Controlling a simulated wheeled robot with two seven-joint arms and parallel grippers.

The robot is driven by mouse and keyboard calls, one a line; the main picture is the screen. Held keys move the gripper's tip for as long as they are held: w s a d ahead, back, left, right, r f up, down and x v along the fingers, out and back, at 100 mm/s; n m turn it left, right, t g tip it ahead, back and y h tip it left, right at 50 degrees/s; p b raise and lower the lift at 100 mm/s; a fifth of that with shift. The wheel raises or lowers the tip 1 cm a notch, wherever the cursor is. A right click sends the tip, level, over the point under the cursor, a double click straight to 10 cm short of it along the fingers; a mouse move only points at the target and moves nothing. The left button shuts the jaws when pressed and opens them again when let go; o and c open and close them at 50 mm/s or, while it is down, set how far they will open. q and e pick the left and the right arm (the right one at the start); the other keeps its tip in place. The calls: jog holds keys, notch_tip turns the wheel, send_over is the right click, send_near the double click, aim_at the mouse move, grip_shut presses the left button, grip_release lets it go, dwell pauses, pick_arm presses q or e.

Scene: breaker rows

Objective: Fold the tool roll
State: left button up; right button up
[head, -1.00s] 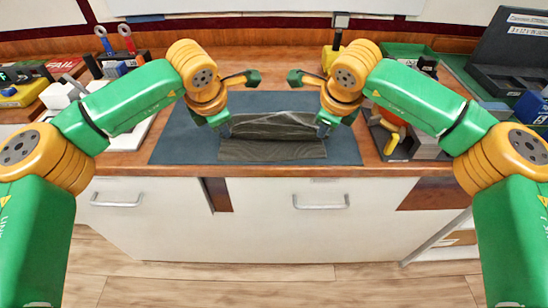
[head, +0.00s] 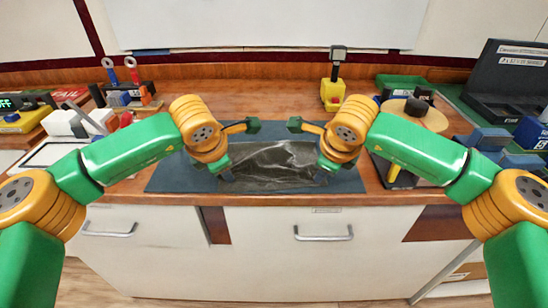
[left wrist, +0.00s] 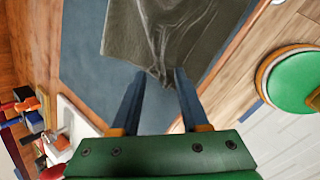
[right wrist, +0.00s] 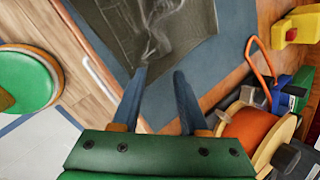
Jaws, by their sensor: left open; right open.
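The tool roll (head: 275,168) is a dark grey cloth, wrinkled on top, lying on a blue mat (head: 180,180) near the counter's front edge. My left gripper (head: 228,173) is open at the cloth's left end. In the left wrist view, a crumpled edge of the cloth (left wrist: 150,35) reaches the gap between the fingertips (left wrist: 156,72). My right gripper (head: 323,174) is open at the cloth's right end. In the right wrist view, the cloth (right wrist: 135,25) lies just beyond the fingertips (right wrist: 160,72). The arms hide parts of both cloth ends.
Tool holders (head: 130,95) and a white box (head: 75,122) stand at the left. A yellow device (head: 333,92) stands behind the mat. A spool (head: 415,112), blue blocks (head: 488,140) and a black case (head: 510,80) are at the right.

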pick_arm(q)
jog(key=v, duration=0.2)
jog(key=shift+w+r, duration=0.1)
jog(key=shift+r, duration=0.4)
pick_arm(e)
jog(key=v, duration=0.2)
jog(key=shift+w+r, duration=0.1)
jog(key=shift+r, duration=0.4)
pick_arm(q)
jog(key=s+v, duration=0.1)
jog(key=v, duration=0.6)
jog(key=shift+s, duration=0.3)
pick_arm(e)
jog(key=s+v, duration=0.1)
jog(key=v, duration=0.6)
jog(key=shift+s, duration=0.3)
